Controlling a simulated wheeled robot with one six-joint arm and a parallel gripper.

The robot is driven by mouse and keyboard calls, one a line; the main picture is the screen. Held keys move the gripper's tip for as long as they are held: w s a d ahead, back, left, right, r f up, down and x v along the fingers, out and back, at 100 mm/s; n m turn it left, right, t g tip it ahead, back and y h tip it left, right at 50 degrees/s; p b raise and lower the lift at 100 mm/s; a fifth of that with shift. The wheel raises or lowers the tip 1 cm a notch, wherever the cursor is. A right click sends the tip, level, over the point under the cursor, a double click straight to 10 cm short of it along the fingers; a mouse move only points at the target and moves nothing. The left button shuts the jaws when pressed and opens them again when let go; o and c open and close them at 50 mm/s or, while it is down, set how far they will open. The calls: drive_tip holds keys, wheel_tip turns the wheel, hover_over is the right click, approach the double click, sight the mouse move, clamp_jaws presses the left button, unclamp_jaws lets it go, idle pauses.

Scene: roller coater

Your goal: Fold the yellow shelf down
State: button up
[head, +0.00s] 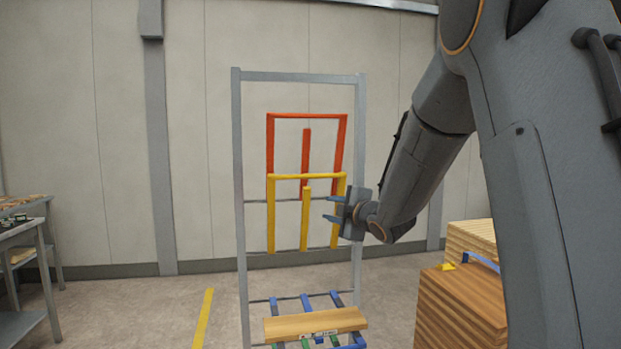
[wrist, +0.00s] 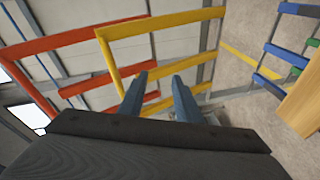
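The yellow shelf (head: 303,177) is an upright frame with a middle bar, hinged low on the grey rack (head: 239,170) and standing folded up. In the wrist view its yellow bars (wrist: 160,25) show just beyond my fingers. My gripper (head: 328,208) is at the right side of the yellow shelf in the head view, near its right bar. Its two blue fingers are apart with nothing visible between them, as the wrist view also shows (wrist: 160,88). I cannot tell whether a finger touches the yellow bar.
A red shelf (head: 270,140) stands folded up above and behind the yellow one. Below, a wooden board (head: 315,323) lies on blue bars (head: 306,302). Stacked wooden boards (head: 459,305) stand at the right. A grey table (head: 22,232) is at the far left. The floor left of the rack is clear.

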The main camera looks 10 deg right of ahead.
sight(312, 177)
wheel_tip(312, 177, up, 7)
drive_tip(key=w+a+n+t+y, duration=0.1)
drive_tip(key=w+n+t+y, duration=0.1)
drive_tip(key=n+y, duration=0.3)
drive_tip(key=shift+n+h, duration=0.4)
drive_tip(key=p+x, duration=0.2)
drive_tip(key=x, duration=0.5)
drive_tip(key=shift+w+a+p, duration=0.25)
drive_tip(key=shift+a+p, duration=0.05)
drive_tip(key=shift+p, duration=0.05)
drive_tip(key=shift+c, duration=0.3)
clamp_jaws()
